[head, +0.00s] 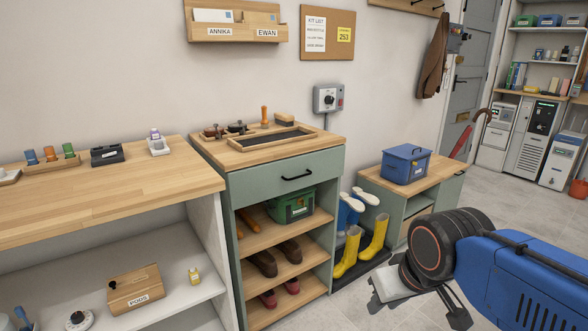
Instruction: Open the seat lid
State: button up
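A low green bench unit with a flat wooden top (436,174) stands against the wall right of centre. I take this top for the seat lid; it lies flat and looks shut. A blue lidded box (406,165) with a handle rests on it. My gripper (416,308) is at the lower right, in front of the bench and apart from it, pointing down over the floor. Its dark fingers look spread with nothing between them. My blue arm and dark wrist hide part of the gripper and the bench's lower right side.
A green cabinet (285,172) with shoes and a green box stands further left, beside a wooden worktop (100,190).

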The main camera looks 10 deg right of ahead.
aim_at(446, 167)
jog(key=i+l+z, duration=0.2)
jog(key=i+z, duration=0.6)
jog(key=i+j+z, duration=0.1)
jog(key=i+z, duration=0.3)
jog(key=i, duration=0.2)
jog(key=i+j+z, duration=0.25)
jog(key=i+z, duration=0.15)
jog(key=i+l, duration=0.15)
jog(key=i, duration=0.3)
jog(key=i+l+u, duration=0.1)
jog(key=i, duration=0.3)
jog(key=i+l, duration=0.3)
jog(key=i+l+u, duration=0.9)
jog(key=l, duration=0.4)
jog(key=i, duration=0.15)
